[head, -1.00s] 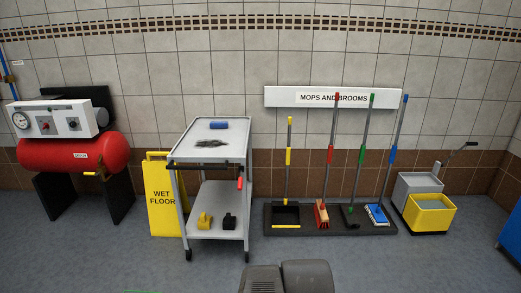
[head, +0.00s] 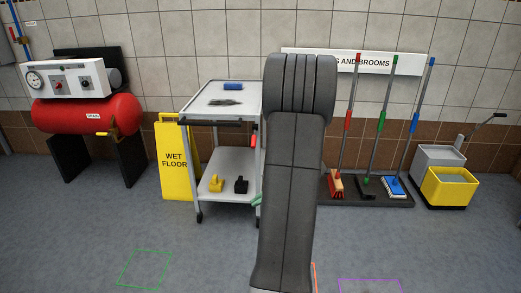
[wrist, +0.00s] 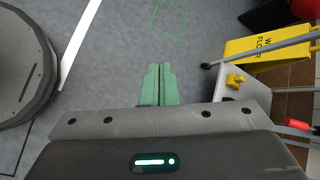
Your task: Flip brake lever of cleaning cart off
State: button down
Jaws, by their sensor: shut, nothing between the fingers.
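The cleaning cart (head: 188,165) is a grey two-shelf trolley with a dark push bar, standing left of centre in the head view. The red grip also shows at the right in the wrist view (wrist: 298,124). My gripper (wrist: 160,72) has green fingers, shut and empty, over bare floor and apart from the cart. In the head view my arm hides most of the gripper; only a green bit shows beside the cart's lower right.
A yellow wet floor sign (head: 177,160) stands just left of the cart, and a red compressor (head: 90,113) farther left. A mop rack (head: 370,198) and a yellow bucket (head: 450,188) are at the right. Green (head: 145,268) and purple outlines mark open floor in front.

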jog(key=w+f+m+t+y+b, duration=0.1)
jog(key=w+f+m, duration=0.1)
jog(key=w+f, duration=0.2)
jog(key=w+a+f+m+t+y+b, duration=0.1)
jog(key=w+f, duration=0.3)
jog(key=w, duration=0.5)
jog(key=shift+a+f+m+y+b, duration=0.15)
jog(key=shift+a+m+y+b, duration=0.15)
jog(key=shift+m+b, duration=0.2)
